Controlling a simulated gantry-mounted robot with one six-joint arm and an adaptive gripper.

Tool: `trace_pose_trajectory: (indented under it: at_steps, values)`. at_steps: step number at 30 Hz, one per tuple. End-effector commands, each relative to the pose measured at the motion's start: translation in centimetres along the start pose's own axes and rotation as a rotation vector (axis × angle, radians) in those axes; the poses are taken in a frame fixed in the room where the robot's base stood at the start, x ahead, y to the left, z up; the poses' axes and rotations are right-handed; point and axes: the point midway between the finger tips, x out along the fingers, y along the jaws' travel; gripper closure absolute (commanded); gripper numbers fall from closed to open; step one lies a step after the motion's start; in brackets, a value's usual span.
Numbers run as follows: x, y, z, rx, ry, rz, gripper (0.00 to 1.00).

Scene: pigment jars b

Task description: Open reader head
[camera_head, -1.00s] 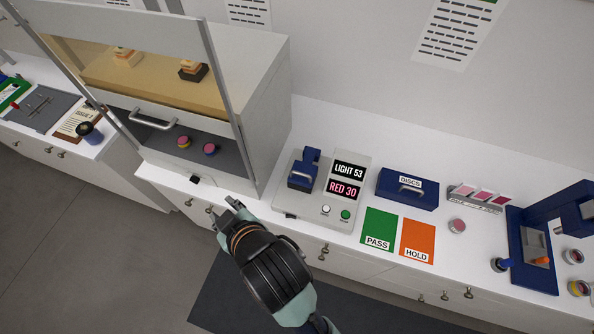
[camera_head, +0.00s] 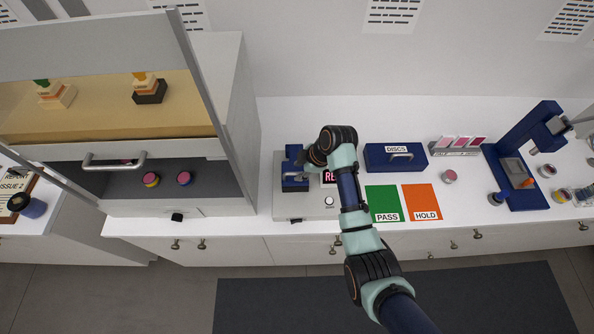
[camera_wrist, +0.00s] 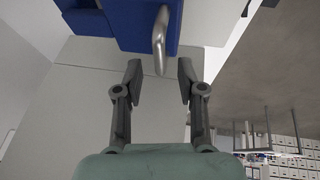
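The reader is a pale box (camera_head: 285,211) on the white counter with a dark blue reader head (camera_head: 293,153) on its left part. The head appears lowered. In the wrist view the blue head (camera_wrist: 118,22) fills the top, with a curved metal handle (camera_wrist: 160,45) on it. My gripper (camera_wrist: 160,84) is open, one finger on each side of the handle's end in the picture. No finger visibly touches the handle, and I cannot tell the depth between them. In the head view my wrist hides most of the gripper and part of the reader's display (camera_head: 329,177).
A blue DISCS box (camera_head: 378,161), green PASS card (camera_head: 383,201) and orange HOLD card (camera_head: 420,199) lie right of the reader. A pink disc jar (camera_head: 449,177) and a blue press (camera_head: 530,140) stand further right. A glass-fronted cabinet (camera_head: 240,120) stands close on the left.

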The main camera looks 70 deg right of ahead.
Motion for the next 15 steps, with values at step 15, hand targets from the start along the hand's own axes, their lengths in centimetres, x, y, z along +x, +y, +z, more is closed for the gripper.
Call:
trace_pose_trajectory:
  at_steps: [15]
  values:
    - [2.0,0.0,0.0,0.000,-0.001,0.001,0.74]
